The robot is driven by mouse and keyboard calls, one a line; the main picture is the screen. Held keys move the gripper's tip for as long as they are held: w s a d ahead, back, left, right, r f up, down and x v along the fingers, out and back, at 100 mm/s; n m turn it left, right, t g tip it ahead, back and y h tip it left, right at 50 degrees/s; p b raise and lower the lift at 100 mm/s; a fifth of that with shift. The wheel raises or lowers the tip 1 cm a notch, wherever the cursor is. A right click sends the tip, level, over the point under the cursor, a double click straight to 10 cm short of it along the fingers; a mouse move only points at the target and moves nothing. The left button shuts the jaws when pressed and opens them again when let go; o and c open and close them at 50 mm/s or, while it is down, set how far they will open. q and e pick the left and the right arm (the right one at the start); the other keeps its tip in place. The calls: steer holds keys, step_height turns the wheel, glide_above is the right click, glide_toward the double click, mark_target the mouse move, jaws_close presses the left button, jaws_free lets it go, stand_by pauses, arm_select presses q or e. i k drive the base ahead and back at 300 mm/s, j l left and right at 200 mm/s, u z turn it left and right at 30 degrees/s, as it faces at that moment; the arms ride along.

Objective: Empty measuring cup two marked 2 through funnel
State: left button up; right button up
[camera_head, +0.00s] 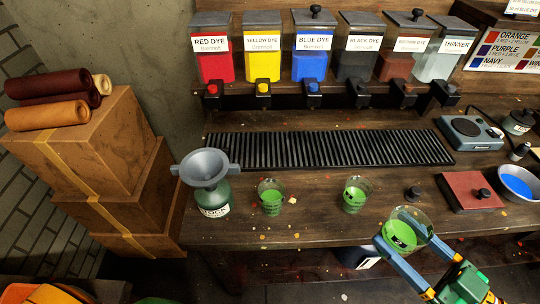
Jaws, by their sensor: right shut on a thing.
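The grey funnel (205,165) sits in the neck of a green bottle (212,196) with a white label, at the left end of the bench. Two clear cups with green liquid stand on the bench, one near the funnel (271,197) and one farther right (356,195). My right gripper (405,239) is shut on a third clear cup (409,222), which holds green liquid and has a dark mark. It is at the bench's front edge, well right of the funnel, and looks slightly tilted. I cannot read the cup numbers. My left gripper is not in view.
A black slatted grate (330,149) lies behind the cups, below a row of dye dispensers (310,60). Stacked boxes (90,150) with leather rolls stand at the left.

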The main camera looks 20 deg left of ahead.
mark_target(204, 167)
steer(key=i+l+u, duration=0.1)
steer(key=l+u, duration=0.25)
steer(key=i+l+u, duration=0.1)
steer(key=l+u, duration=0.5)
steer(key=u, duration=0.15)
steer(key=l+u, duration=0.15)
steer(key=u, duration=0.3)
steer(key=l+u, duration=0.15)
steer(key=u, duration=0.3)
steer(key=l+u, duration=0.2)
steer(key=u, duration=0.25)
steer(key=l+u, duration=0.15)
steer(key=u, duration=0.3)
steer(key=l+u, duration=0.15)
steer(key=u, duration=0.3)
